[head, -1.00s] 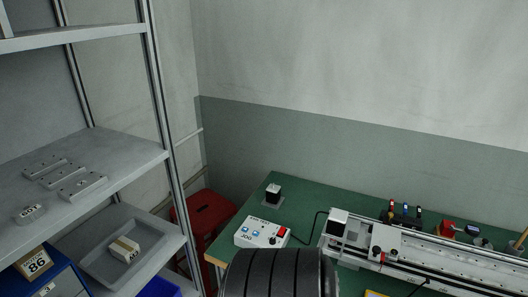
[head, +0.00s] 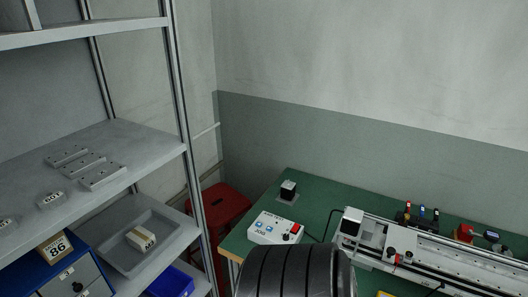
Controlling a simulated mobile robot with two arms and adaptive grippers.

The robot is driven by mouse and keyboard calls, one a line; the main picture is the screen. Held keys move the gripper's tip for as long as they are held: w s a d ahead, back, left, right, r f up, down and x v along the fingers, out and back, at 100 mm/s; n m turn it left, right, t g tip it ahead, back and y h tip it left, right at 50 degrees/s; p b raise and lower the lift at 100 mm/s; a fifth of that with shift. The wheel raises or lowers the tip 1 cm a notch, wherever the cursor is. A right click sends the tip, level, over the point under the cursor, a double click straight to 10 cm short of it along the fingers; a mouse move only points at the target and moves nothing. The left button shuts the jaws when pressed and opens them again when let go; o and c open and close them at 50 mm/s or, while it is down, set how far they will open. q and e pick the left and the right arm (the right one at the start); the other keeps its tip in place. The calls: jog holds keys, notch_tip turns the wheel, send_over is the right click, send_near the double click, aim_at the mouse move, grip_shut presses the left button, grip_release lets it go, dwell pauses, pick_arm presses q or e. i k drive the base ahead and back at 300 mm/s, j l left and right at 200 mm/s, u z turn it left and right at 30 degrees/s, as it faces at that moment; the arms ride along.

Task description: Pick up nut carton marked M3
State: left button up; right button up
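A small tan-and-white carton (head: 142,239) lies in a shallow grey tray (head: 115,256) on the shelf at the lower left. Its dark marking is too small to read for sure. Another carton (head: 54,248), brown with a white label, stands on top of a blue drawer cabinet (head: 78,284). Its label looks like "88", and I cannot make out M3 on either carton. Neither of my grippers is in view.
Flat grey plates (head: 84,165) and small pale parts lie on the middle shelf (head: 130,138). A blue bin (head: 170,283) and red stool (head: 221,203) are below and beside the rack. The green bench (head: 318,192) carries a control box (head: 275,229) and gantry (head: 440,252).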

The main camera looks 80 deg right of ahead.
aim_at(139, 238)
jog(key=z, duration=1.4)
